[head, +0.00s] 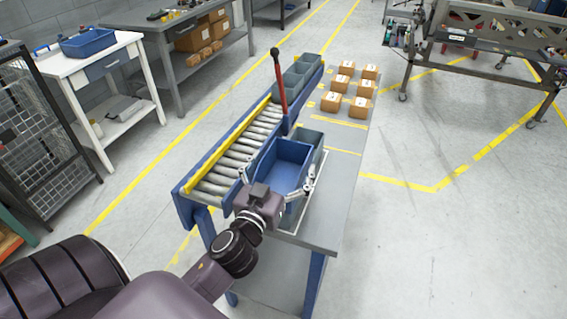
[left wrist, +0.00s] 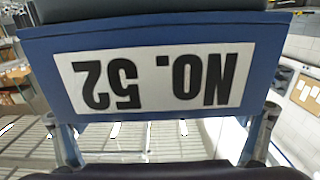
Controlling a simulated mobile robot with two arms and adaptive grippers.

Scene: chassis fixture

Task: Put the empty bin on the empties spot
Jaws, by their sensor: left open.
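A blue bin (head: 287,155), seemingly empty, is near the front end of the grey bench (head: 333,190), beside the roller conveyor. In the left wrist view its blue end face (left wrist: 285,60) fills the upper middle, with an upside-down white label "NO. 52". My left gripper (head: 275,177) is open at the bin's near end, one finger towards each side. In the left wrist view the fingers show at the lower left and lower right of that face; whether they touch it I cannot tell. I cannot make out which marking is the empties spot. My right gripper is not in view.
Grey bins (head: 297,78) stand at the conveyor's far end, past a red lever (head: 279,82). Another greyish bin (head: 308,138) is right behind the blue one. Several cardboard boxes (head: 340,84) sit on the bench's far part. Yellow strips (head: 338,121) cross the bench between them.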

